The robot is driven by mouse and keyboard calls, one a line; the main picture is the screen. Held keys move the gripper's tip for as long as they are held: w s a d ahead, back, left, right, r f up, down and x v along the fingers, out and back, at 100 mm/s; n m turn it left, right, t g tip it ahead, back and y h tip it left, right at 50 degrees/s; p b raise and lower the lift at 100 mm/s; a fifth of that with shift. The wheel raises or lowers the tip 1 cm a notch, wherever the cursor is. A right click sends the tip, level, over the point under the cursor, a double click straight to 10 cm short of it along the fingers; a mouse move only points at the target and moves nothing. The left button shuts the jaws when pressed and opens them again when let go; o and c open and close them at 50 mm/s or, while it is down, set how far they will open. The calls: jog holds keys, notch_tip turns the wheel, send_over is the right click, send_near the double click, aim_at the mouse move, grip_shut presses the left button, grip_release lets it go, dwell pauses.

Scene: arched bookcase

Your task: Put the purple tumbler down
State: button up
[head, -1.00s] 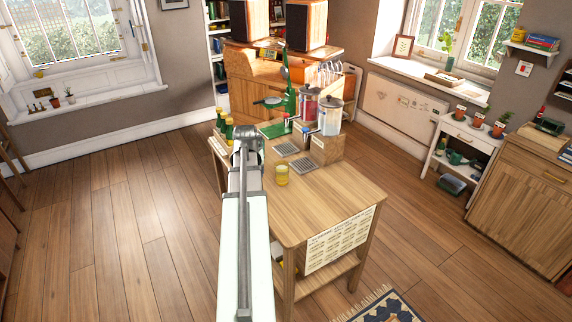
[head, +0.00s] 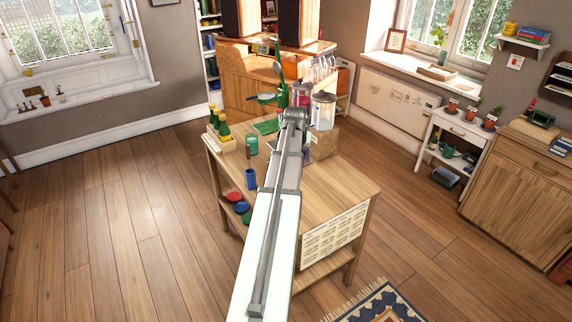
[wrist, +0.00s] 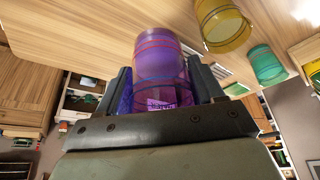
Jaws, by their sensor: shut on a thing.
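The purple tumbler (wrist: 162,62), see-through with blue and red bands, is between the fingers of my gripper (wrist: 165,92) in the wrist view. My gripper is shut on it. The wooden table (head: 335,187) lies under my arm in the head view, and its top fills the upper part of the wrist view. I cannot tell whether the tumbler touches the table. In the head view my arm hides the gripper and the tumbler.
A yellow tumbler (wrist: 224,24) and a green tumbler (wrist: 266,65) stand near the purple one. A blue cup (head: 251,179) is at the table's left edge. The front right tabletop looks clear.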

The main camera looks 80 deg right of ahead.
jog(key=shift+f, duration=4.8)
jog(key=shift+f, duration=0.2)
jog(key=o, duration=1.2)
jog(key=shift+c, duration=0.2)
jog(key=shift+r, duration=0.15)
jog(key=v, duration=1.2)
